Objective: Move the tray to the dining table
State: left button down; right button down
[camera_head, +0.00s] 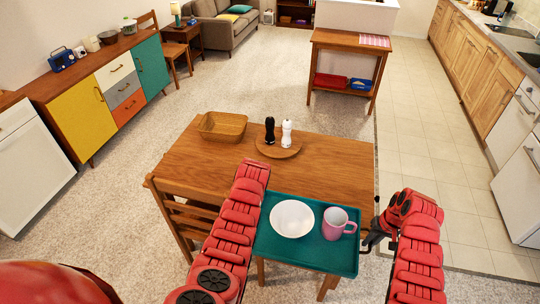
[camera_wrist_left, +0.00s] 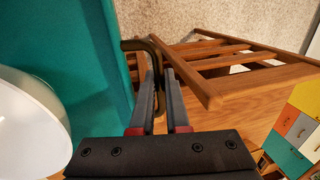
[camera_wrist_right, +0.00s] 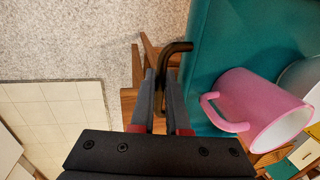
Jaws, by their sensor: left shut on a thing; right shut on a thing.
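The teal tray (camera_head: 275,252) is at the near edge of the dining table (camera_head: 190,165), overlapping it in the head view. I cannot tell whether it touches the tabletop. A white bowl (camera_head: 292,219) and a pink mug (camera_head: 335,223) stand upright on it. My left gripper (camera_wrist_left: 160,88) is shut on the tray's dark left handle (camera_wrist_left: 150,46); my arm hides it in the head view. My right gripper (camera_head: 374,236) is shut on the right handle, which shows in the right wrist view (camera_wrist_right: 181,47).
A wooden basket (camera_head: 222,126) and a round board (camera_head: 278,147) with black (camera_head: 270,130) and white (camera_head: 287,133) shakers occupy the table's far side. A chair (camera_head: 190,212) stands at the near left, close to my left gripper. Bare tabletop lies in the middle.

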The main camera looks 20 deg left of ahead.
aim_at(313, 197)
jog(key=i, duration=0.95)
